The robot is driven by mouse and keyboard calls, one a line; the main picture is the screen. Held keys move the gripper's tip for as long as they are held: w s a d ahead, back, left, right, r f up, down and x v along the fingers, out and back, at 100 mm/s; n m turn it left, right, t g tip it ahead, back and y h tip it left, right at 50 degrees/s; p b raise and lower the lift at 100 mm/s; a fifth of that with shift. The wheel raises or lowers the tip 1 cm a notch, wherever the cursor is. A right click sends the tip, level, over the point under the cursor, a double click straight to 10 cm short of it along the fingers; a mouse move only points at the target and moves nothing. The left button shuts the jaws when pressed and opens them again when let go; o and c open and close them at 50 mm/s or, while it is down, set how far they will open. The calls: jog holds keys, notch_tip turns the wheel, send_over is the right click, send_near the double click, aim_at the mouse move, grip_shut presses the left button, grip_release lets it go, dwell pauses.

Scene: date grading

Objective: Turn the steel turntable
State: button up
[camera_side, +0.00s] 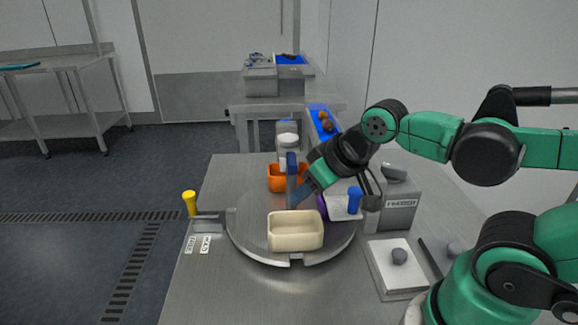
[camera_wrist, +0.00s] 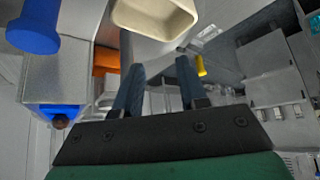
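The round steel turntable (camera_side: 250,238) lies on the steel table. A cream bin (camera_side: 295,235) stands on its front part, an orange bin (camera_side: 276,180) at its back and a purple bin, mostly hidden, at its right. The cream bin (camera_wrist: 155,15) is beyond the fingertips there. I cannot tell whether a finger touches the turntable.
A blue peg (camera_side: 355,199) stands at the turntable's right, a yellow peg (camera_side: 190,203) at its left. A grey box (camera_side: 398,205) and a pale plate (camera_side: 387,276) with a grey knob are at the right. A blue chute (camera_side: 318,112) holding brown dates is behind.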

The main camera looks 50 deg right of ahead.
jog(key=shift+o, duration=1.2)
notch_tip(320, 180, up, 6)
jog(key=m+g, duration=0.7)
jog(key=m, duration=0.2)
send_over(292, 157)
jog(key=shift+s+a, duration=0.15)
jog(key=shift+f, duration=2.85)
grip_shut()
